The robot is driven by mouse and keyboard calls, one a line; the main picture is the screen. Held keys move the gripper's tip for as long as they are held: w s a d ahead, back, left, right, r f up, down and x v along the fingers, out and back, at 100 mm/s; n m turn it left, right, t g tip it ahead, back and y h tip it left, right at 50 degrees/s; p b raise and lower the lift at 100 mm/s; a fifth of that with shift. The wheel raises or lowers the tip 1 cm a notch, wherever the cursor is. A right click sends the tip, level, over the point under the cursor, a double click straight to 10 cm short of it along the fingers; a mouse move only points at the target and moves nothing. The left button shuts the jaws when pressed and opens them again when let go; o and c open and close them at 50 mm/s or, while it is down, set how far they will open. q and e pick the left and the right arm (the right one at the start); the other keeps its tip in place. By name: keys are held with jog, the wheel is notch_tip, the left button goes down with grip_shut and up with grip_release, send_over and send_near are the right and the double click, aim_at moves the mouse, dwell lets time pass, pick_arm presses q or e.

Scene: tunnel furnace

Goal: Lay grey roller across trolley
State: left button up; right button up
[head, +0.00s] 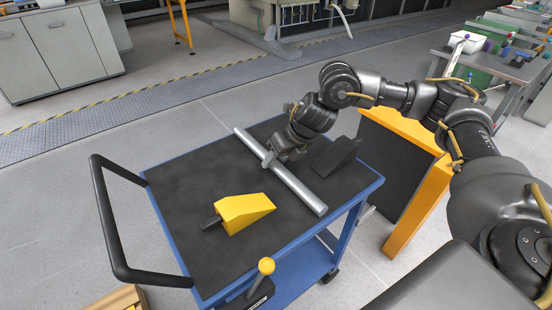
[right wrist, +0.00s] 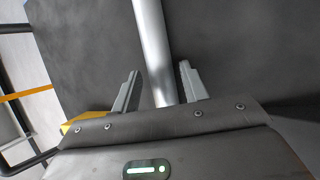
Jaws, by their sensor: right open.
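The grey roller (head: 290,181) lies across the black top of the blue trolley (head: 175,172), running from its back edge toward its right front side. My right gripper (head: 270,160) is down at the middle of the roller. In the right wrist view the roller (right wrist: 153,48) runs between the two open fingers of my right gripper (right wrist: 160,88), with a gap on each side. The roller appears to rest on the trolley top. My left gripper is not in view.
A yellow wedge block (head: 243,212) sits on the trolley left of the roller, and a black wedge (head: 335,156) stands right of it. The trolley's black handle (head: 108,220) sticks out left. A yellow-edged panel (head: 405,190) stands right of the trolley. The trolley's back left top is clear.

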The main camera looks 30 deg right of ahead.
jog(key=shift+s+d+f, duration=0.15)
jog(key=shift+d+f, duration=0.15)
jog(key=shift+f, duration=0.1)
jog(key=shift+s+d+r, duration=0.15)
jog(key=shift+r, duration=0.45)
pick_arm(q)
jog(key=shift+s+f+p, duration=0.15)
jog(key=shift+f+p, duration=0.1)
jog(key=shift+p, duration=0.25)
pick_arm(e)
jog(key=v, duration=1)
jog(key=shift+a, duration=0.35)
jog(key=shift+r, duration=0.15)
